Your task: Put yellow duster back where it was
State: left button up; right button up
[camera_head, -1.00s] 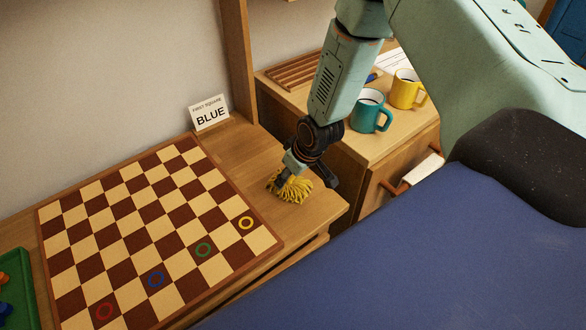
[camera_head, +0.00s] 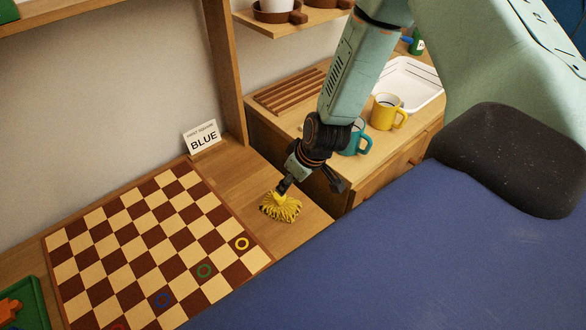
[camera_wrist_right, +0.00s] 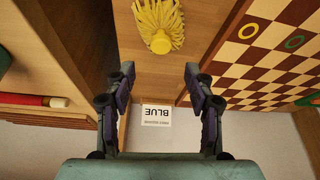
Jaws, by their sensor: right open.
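The yellow duster (camera_head: 281,208) lies on the bare wooden top between the chequered board and the top's right edge. Its stringy yellow head shows in both views. My right gripper (camera_head: 311,186) is just above and behind it in the head view. In the right wrist view the gripper (camera_wrist_right: 159,72) is open, with nothing between its fingers. There the duster (camera_wrist_right: 159,25) is beyond the fingertips, apart from them, with its rounded yellow end toward me. My left gripper is in neither view.
The chequered board (camera_head: 150,245) with coloured rings lies left of the duster. A BLUE sign (camera_head: 202,138) stands behind. A teal mug (camera_head: 356,138), yellow mug (camera_head: 388,112), slatted rack (camera_head: 290,90) and white tray (camera_head: 415,85) are on the right-hand cabinet. A green tray (camera_head: 30,300) is front left.

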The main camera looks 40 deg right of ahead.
jog(key=s+a+f+m+g, duration=0.1)
jog(key=s+a, duration=0.3)
jog(key=s, duration=0.9)
jog(key=s+a+f+m+g+h, duration=0.1)
jog(key=s+a+f+g, duration=0.2)
jog(key=s, duration=1.1)
jog(key=shift+s+a+f+m, duration=0.2)
jog(key=shift+a+f+m, duration=0.2)
jog(key=shift+a+f, duration=0.45)
jog(key=shift+a+r, duration=0.1)
jog(key=shift+a, duration=0.1)
